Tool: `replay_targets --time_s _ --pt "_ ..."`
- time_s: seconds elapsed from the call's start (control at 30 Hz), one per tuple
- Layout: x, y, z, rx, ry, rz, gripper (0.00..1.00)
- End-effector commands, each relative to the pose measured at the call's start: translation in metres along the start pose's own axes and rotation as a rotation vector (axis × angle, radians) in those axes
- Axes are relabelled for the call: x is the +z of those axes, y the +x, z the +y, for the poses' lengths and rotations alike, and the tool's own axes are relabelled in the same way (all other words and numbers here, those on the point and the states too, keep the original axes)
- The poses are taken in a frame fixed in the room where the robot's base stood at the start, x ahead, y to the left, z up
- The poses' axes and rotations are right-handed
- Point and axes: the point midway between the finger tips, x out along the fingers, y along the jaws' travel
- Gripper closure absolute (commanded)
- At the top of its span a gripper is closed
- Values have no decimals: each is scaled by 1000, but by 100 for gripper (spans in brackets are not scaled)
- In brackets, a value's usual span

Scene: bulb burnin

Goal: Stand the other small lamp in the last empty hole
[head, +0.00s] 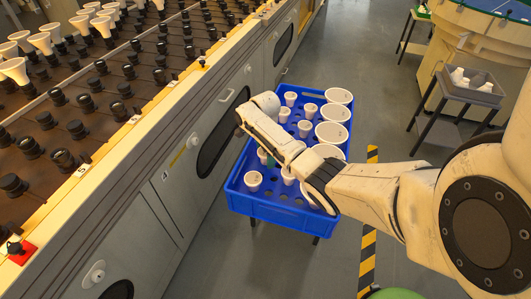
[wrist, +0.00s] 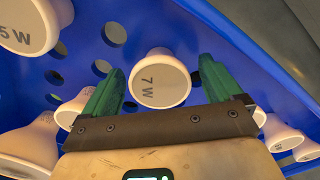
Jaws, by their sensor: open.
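In the wrist view a small white lamp (wrist: 160,80) marked "7 W" shows its round face between the two green fingers of my gripper (wrist: 158,88). The fingers are apart, one on each side of it; I cannot tell whether either touches it. In the head view my gripper (head: 265,157) is over the blue crate (head: 270,211), mostly hidden by my arm. Small white lamps stand in the crate, one of them (head: 253,180) near its front left corner. Empty round holes (wrist: 115,33) show in the crate floor; I cannot tell which is the last one.
Large white lamps (head: 332,133) line the crate's right side. A bench with rows of dark sockets (head: 76,129) and several white lamps (head: 14,70) runs along the left. A grey bin (head: 472,88) stands on a stand at the right. The floor beyond the crate is clear.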

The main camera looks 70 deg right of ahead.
Motion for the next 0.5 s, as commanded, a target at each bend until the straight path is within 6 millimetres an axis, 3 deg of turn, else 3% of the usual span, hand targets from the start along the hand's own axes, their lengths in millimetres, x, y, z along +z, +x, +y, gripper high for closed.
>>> replay_targets --time_s 0.27,0.5 --pt "0 -5 0 -1 -1 0 8" --pt "1 -44 -1 -3 -2 -2 8"
